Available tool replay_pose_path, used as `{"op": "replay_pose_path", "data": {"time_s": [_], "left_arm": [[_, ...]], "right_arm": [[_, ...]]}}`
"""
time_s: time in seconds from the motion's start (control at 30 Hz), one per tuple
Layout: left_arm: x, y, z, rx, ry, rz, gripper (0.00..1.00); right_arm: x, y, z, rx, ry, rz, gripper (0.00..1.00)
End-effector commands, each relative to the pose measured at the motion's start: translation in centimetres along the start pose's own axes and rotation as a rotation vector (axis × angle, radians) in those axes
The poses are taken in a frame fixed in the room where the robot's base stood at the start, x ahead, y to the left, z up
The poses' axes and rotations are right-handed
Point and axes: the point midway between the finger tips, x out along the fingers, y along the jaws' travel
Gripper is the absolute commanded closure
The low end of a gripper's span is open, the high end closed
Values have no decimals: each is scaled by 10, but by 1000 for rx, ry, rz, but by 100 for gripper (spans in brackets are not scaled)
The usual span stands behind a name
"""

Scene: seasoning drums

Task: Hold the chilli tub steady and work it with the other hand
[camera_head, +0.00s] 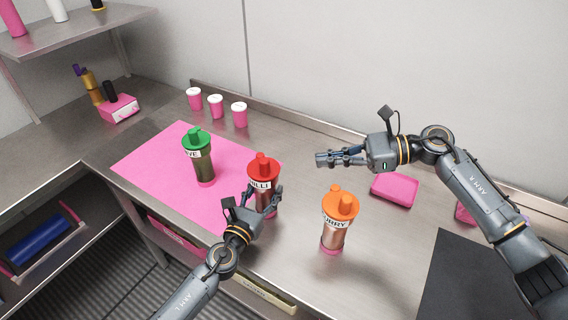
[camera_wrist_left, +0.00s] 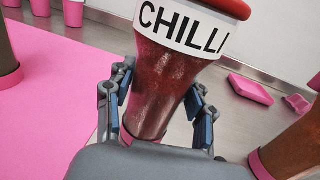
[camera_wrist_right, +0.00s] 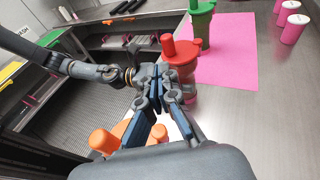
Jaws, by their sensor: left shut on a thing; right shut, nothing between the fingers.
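The chilli tub (camera_head: 263,180) has a red lid and a white label and stands upright at the right edge of the pink mat (camera_head: 150,171). My left gripper (camera_head: 262,200) is shut around its lower body. The left wrist view shows the tub's red body (camera_wrist_left: 165,75) between the fingers and the label reading CHILLI. My right gripper (camera_head: 320,158) is shut and empty, held above the counter to the right of the tub. In the right wrist view the red lid (camera_wrist_right: 183,52) shows beyond my closed fingers (camera_wrist_right: 157,72).
A green-lidded tub (camera_head: 203,168) stands on the mat. An orange-lidded curry tub (camera_head: 333,235) stands right of the chilli tub. Several pink cups (camera_head: 215,105) line the back. A pink tray (camera_head: 394,189) and a dark mat (camera_head: 465,280) lie at the right.

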Motion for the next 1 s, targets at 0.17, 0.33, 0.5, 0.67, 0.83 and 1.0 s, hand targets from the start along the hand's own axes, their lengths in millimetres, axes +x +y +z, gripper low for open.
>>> {"op": "replay_pose_path", "data": {"time_s": [0.17, 0.33, 0.5, 0.67, 0.83, 1.0], "left_arm": [[0, -1, -1, -1, 2, -2, 89], [0, -1, -1, 0, 2, -1, 89], [0, 0, -1, 0, 2, -1, 89], [0, 0, -1, 0, 2, -1, 89], [0, 0, -1, 0, 1, -1, 89], [0, 0, -1, 0, 1, -1, 89]], "right_arm": [[-35, -12, -14, 38, 68, -5, 100], [-37, -12, -14, 41, 73, -4, 100], [-36, -12, -14, 41, 72, -4, 100], [-25, -12, -15, 40, 71, -2, 100], [5, -11, -17, 39, 69, -1, 100], [42, -11, -19, 39, 69, -1, 100]]}}
